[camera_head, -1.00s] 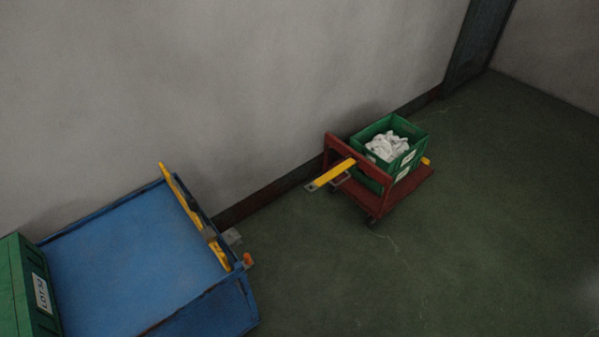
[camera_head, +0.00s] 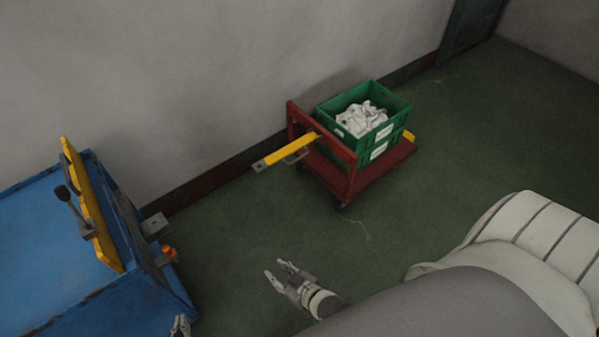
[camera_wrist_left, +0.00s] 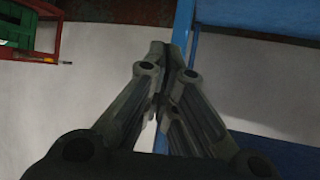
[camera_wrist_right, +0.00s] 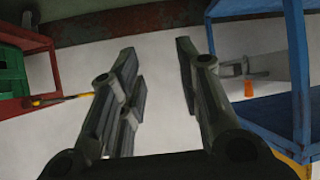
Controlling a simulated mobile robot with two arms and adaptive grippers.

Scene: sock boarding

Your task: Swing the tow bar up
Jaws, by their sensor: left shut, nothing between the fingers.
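A yellow tow bar (camera_head: 288,151) sticks out nearly level to the left from the red cart (camera_head: 352,180). It has a grey metal end, and a grey bracket shows beneath it. It also shows, small, in the right wrist view (camera_wrist_right: 72,97). My right gripper (camera_head: 279,269) is open and empty above the floor, nearer to me than the tow bar and well apart from it; its spread fingers show in the right wrist view (camera_wrist_right: 155,48). My left gripper (camera_head: 180,324) is shut and empty at the bottom edge, beside the blue cart (camera_head: 40,265), mostly out of frame.
The blue cart at left has a yellow bar (camera_head: 88,205) with a black-knobbed lever (camera_head: 66,196), a grey hitch (camera_head: 154,226) and an orange piece (camera_head: 169,254). A green crate (camera_head: 382,150) of white cloth rides on the red cart, close to the wall. Floor between the carts is clear.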

